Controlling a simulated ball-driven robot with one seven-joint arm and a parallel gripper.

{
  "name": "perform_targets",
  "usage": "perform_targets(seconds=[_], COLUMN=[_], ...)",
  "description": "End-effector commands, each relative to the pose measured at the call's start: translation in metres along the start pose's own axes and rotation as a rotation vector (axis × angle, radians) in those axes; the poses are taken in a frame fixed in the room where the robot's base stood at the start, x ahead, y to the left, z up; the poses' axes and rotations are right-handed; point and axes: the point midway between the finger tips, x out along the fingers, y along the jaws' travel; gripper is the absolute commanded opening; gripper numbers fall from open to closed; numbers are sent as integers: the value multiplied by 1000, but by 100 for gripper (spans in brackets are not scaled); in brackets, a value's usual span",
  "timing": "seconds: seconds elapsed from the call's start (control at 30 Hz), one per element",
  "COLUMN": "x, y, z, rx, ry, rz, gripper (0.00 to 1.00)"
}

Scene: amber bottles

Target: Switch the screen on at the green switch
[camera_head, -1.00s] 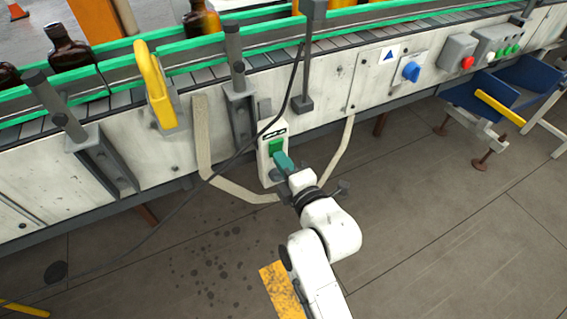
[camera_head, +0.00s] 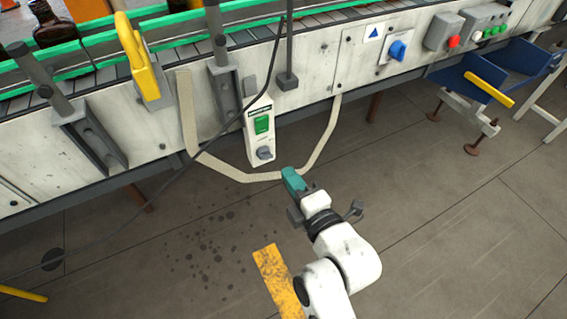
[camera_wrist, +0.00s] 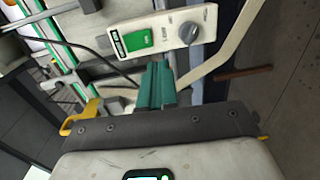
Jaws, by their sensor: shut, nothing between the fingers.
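The green switch (camera_head: 262,124) is a rectangular green rocker on a white upright box (camera_head: 259,140) fixed to the conveyor's side. A grey knob (camera_head: 265,153) sits below it, and a small dark label is above it. The wrist view shows the green switch (camera_wrist: 138,40) and the grey knob (camera_wrist: 189,33) too. My gripper (camera_head: 291,180) has teal fingers, shut and empty, below and right of the box and apart from it. In the wrist view the fingers (camera_wrist: 156,84) point toward the box. I cannot make out a lit screen on the box.
A pale cable loop (camera_head: 235,172) hangs around the box, and a dark cable (camera_head: 215,160) crosses to its left. A yellow handle (camera_head: 138,58) and a blue knob (camera_head: 397,50) are on the conveyor side. A blue bin (camera_head: 490,75) is at right.

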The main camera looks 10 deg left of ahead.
Motion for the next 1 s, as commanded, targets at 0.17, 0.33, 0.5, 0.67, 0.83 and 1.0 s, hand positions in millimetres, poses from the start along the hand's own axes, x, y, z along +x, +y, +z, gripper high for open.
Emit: perform_targets(seconds=[0.17,0.33,0.5,0.67,0.83,1.0], x=[-20,-26,-26,-26,-26,-35], y=[-5,-5,-5,-5,-5,-10], z=[0,0,0,0,0,10], rx=[0,1,0,0,0,70], ry=[0,0,0,0,0,-17], rz=[0,1,1,1,0,-58], gripper=[0,0,0,0,0,0])
